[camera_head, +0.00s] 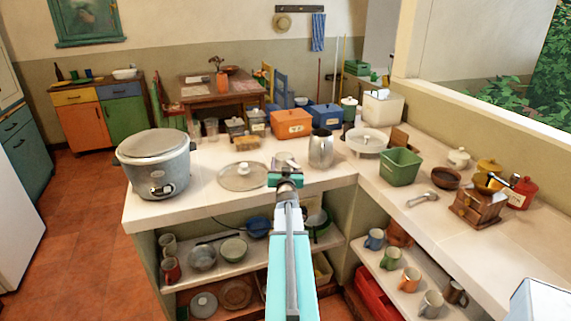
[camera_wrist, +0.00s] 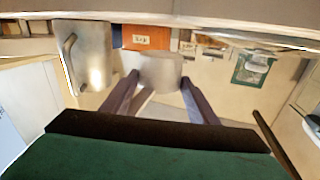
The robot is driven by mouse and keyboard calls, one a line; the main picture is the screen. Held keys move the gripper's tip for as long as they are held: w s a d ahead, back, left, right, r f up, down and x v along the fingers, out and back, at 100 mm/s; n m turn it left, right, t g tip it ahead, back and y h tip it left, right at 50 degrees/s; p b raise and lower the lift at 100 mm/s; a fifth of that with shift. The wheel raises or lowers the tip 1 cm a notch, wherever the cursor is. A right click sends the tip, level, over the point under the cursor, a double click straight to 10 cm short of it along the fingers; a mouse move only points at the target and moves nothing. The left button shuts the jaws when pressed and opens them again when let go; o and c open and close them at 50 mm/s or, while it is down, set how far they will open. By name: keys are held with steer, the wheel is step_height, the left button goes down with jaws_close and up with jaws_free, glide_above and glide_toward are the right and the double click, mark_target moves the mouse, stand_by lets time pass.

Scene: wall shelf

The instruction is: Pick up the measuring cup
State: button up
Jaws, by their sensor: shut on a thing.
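The measuring cup, a small plain grey metal cup (camera_wrist: 152,70), is between my two dark fingers in the wrist view. My gripper (camera_wrist: 160,80) is shut on it. In the head view my gripper (camera_head: 287,176) is over the front part of the counter. A small grey shape just beyond it, likely the cup (camera_head: 284,158), is partly hidden by the gripper. I cannot tell whether the cup touches the counter.
A metal pitcher (camera_head: 321,150) stands close to the right of my gripper. A glass lid (camera_head: 243,176) lies to the left, by a rice cooker (camera_head: 155,170). An orange box (camera_head: 291,124) stands behind. A green bin (camera_head: 400,167) is at right. Shelves below hold mugs and bowls.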

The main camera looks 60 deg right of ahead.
steer(key=s+a+b, duration=0.2)
steer(key=a+b, duration=0.1)
steer(key=a, duration=0.4)
steer(key=shift+s+r, duration=0.15)
steer(key=shift+r, duration=0.25)
steer(key=shift+r, duration=0.15)
stand_by(0.3)
step_height(320, 180, up, 6)
steer(key=shift+f+p, duration=0.1)
steer(key=shift+p, duration=1.05)
